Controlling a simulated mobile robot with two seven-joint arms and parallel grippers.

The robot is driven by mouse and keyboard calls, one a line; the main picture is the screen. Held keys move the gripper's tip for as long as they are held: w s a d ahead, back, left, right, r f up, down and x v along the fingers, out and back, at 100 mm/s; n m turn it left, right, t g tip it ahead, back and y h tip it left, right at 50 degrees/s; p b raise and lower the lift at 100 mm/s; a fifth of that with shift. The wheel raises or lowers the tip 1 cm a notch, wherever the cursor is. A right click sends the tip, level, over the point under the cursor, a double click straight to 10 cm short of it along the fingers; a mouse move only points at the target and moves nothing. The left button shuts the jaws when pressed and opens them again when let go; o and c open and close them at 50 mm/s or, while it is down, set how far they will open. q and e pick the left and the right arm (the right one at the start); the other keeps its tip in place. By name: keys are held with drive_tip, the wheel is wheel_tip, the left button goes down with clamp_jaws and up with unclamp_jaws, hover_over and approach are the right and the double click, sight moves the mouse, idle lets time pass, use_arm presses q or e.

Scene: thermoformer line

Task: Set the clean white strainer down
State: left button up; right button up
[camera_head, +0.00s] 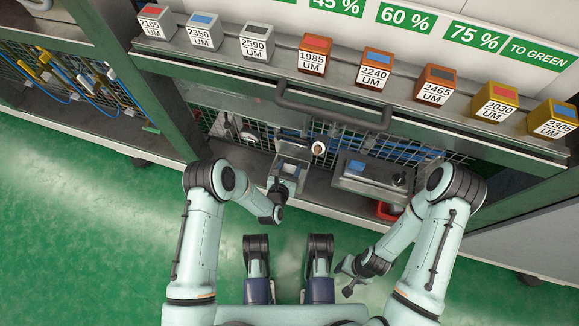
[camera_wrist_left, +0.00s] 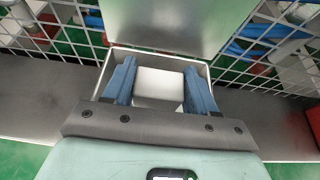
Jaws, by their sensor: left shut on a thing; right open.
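My left gripper (camera_wrist_left: 160,92) has its two blue fingers down inside an open-topped metal box (camera_wrist_left: 108,68), shut on a white block-like piece (camera_wrist_left: 160,83). I take this piece to be the white strainer; its lower part is hidden. In the head view my left gripper (camera_head: 287,178) is at the front of the box, on the low shelf under the drawer handle. I cannot tell whether the piece touches the box's floor. My right gripper (camera_head: 350,277) is open and empty, low over the floor at the right.
A grey metal case (camera_head: 345,183) with a blue patch stands right of the box, with a red tray (camera_head: 387,211) near it. A wire mesh (camera_head: 430,158) closes the back. A dark handle bar (camera_head: 340,115) overhangs the shelf. Labelled blocks (camera_head: 314,56) line the ledge above.

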use_arm(q)
drive_tip(key=shift+f, duration=0.4)
drive_tip(key=o, duration=1)
drive_tip(key=shift+o, duration=0.2)
drive_tip(key=shift+r, duration=0.15)
